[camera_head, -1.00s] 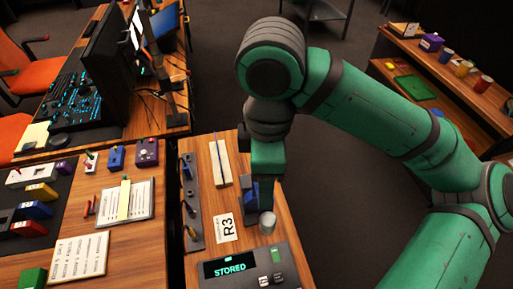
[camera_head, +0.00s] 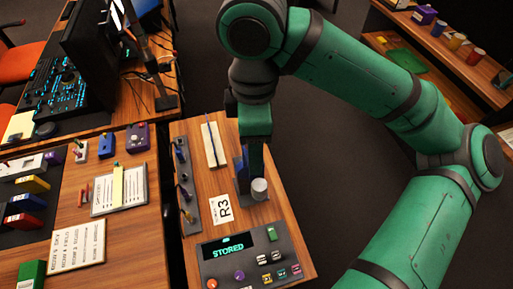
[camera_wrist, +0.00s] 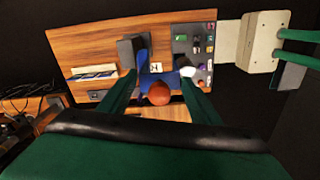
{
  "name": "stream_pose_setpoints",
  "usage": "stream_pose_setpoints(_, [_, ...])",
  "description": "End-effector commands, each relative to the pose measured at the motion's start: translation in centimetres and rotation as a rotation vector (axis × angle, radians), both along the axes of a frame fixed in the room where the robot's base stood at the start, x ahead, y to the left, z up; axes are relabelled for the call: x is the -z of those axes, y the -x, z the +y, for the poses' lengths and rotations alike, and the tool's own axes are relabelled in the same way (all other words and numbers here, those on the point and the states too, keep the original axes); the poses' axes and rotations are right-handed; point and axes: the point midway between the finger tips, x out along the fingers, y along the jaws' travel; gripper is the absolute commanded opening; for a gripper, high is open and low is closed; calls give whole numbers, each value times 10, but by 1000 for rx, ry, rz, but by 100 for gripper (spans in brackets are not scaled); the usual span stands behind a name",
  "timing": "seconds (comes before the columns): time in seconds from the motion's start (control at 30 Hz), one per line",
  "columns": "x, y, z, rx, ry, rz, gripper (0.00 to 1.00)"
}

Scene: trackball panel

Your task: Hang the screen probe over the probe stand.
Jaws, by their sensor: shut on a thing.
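My gripper (camera_head: 257,172) points down over the right part of the near table. In the wrist view its two green fingers (camera_wrist: 160,88) stand apart, with a blue piece (camera_wrist: 146,72) between them. An orange-red ball (camera_wrist: 158,93) shows between the fingers, nearer the wrist camera. A pale round end (camera_wrist: 187,72) lies at the right finger; it shows as a grey cylinder (camera_head: 259,188) below my gripper in the head view. I take this to be the screen probe. A dark upright block (camera_wrist: 126,52) beside the left finger may be the probe stand. Contact between them cannot be told.
A grey panel (camera_head: 227,256) with a STORED display and knobs is at the table's near end.

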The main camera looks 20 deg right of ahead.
Motion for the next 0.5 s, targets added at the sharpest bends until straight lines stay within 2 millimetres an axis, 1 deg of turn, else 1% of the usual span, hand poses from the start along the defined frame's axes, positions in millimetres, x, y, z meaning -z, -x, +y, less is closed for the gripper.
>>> stream_pose_setpoints(0.5, [0,-36,1,0,0,0,8])
